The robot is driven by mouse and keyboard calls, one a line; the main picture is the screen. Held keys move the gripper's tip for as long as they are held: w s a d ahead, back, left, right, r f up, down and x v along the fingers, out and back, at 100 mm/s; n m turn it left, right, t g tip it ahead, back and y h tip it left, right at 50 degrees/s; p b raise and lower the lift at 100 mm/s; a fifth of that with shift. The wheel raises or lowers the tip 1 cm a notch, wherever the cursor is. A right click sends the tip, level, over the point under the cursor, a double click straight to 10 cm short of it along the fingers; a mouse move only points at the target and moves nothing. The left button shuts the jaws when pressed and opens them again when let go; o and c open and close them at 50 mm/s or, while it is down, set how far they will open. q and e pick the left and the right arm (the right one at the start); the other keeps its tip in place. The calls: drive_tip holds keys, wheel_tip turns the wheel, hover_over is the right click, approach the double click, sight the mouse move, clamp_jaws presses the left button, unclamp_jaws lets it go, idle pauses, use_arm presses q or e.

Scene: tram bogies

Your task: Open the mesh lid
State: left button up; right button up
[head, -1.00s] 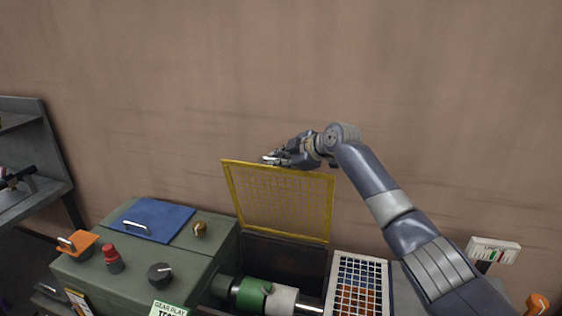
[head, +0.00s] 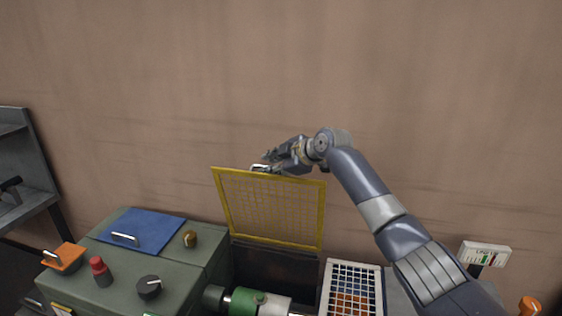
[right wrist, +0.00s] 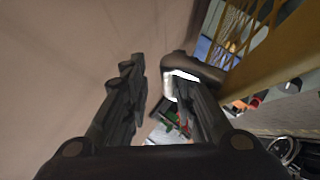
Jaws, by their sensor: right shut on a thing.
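The mesh lid (head: 321,212), a yellow frame with yellow mesh, stands raised and nearly upright at the back of a dark open box (head: 270,268). My right gripper (head: 263,165) is at the lid's top edge, toward its left corner, shut on its bright metal handle. In the right wrist view, the gripper (right wrist: 158,78) has a bright piece of the handle (right wrist: 180,75) at its right finger; the fingers hide much of the contact. The lid's yellow frame (right wrist: 272,62) fills the right side there. My left gripper is not in view.
A green cabinet (head: 180,258) with a blue panel (head: 145,232), a red knob and a black knob stands left of the box. A white grid tray (head: 324,290) is to the right. A green and white cylinder (head: 243,300) lies in front. The wall behind is bare.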

drive_tip(key=shift+s+d+r, duration=0.4)
drive_tip(key=shift+d+r, duration=0.1)
drive_tip(key=shift+d, duration=0.15)
drive_tip(key=v, duration=0.9)
drive_tip(key=shift+s+d, duration=0.15)
drive_tip(key=shift+d, duration=0.2)
drive_tip(key=shift+s+r, duration=0.1)
drive_tip(key=shift+r, duration=0.1)
drive_tip(key=shift+a+r, duration=0.1)
drive_tip(key=shift+a, duration=0.2)
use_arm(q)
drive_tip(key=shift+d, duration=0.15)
use_arm(e)
drive_tip(key=shift+s+r, duration=0.1)
drive_tip(key=shift+s, duration=0.15)
drive_tip(key=shift+d, duration=0.1)
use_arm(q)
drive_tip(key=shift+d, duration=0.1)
use_arm(e)
drive_tip(key=shift+d, duration=0.1)
